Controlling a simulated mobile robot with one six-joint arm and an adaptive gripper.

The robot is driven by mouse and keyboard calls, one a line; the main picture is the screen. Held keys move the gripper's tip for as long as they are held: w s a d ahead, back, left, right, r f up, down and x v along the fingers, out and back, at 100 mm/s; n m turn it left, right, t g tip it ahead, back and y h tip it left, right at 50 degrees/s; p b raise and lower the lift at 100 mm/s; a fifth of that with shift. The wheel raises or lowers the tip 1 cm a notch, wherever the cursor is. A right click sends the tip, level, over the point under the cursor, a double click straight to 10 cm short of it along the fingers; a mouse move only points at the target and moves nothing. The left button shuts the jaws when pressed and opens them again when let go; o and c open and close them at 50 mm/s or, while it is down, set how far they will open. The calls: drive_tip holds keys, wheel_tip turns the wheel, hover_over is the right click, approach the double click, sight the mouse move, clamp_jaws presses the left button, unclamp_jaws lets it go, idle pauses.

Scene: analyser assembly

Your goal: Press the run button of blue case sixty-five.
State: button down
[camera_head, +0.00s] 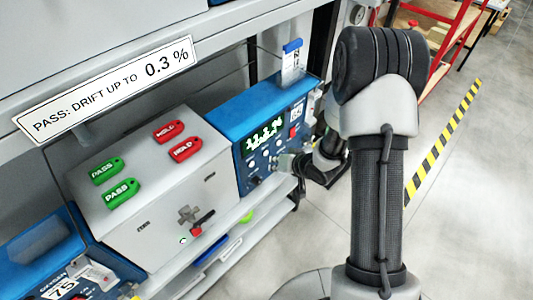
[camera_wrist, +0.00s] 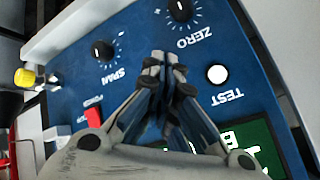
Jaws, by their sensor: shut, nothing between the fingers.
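The blue case (camera_head: 262,108) stands at the right end of the shelf, with a lit green display (camera_head: 264,134) and small controls on its front. Its number label (camera_head: 297,113) is too small to read surely. My gripper (camera_head: 287,162) is in front of the lower right of this front. In the wrist view, my shut, empty gripper (camera_wrist: 163,62) lies over a blue panel (camera_wrist: 140,45), seen upside down, between the SPAN knob (camera_wrist: 103,51) and the white TEST button (camera_wrist: 217,74). I cannot tell whether the fingertips touch the panel. No run button is readable.
A grey box (camera_head: 150,180) with green PASS tags (camera_head: 121,192) and red HOLD tags (camera_head: 186,149) stands left of the case. Another blue case (camera_head: 40,245), marked 75, is at lower left. A red power switch (camera_wrist: 92,117) and yellow-tipped fitting (camera_wrist: 25,77) are nearby.

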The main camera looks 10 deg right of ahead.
drive_tip(key=s+d, duration=0.1)
drive_tip(key=s, duration=0.1)
drive_tip(key=s+d, duration=0.1)
drive_tip(key=shift+s+d, duration=0.35)
idle(0.7)
drive_tip(key=s+d+r+h, duration=0.2)
drive_tip(key=d+r+h, duration=0.1)
drive_tip(key=r, duration=0.6)
drive_tip(key=s+d+r+h, duration=0.1)
drive_tip(key=d+r+h, duration=0.2)
drive_tip(key=r, duration=0.6)
drive_tip(key=s+a+r+g, duration=0.1)
drive_tip(key=s+a+r, duration=0.1)
drive_tip(key=s, duration=0.5)
drive_tip(key=s+a+r+n+g+y+b, duration=0.1)
drive_tip(key=s+a+r, duration=0.1)
drive_tip(key=s+r, duration=0.3)
drive_tip(key=s+a+r+g, duration=0.1)
drive_tip(key=s+a+r, duration=0.1)
drive_tip(key=s, duration=0.8)
drive_tip(key=shift+s+a+r+y, duration=0.25)
drive_tip(key=shift+r+y, duration=0.05)
drive_tip(key=shift+r, duration=0.35)
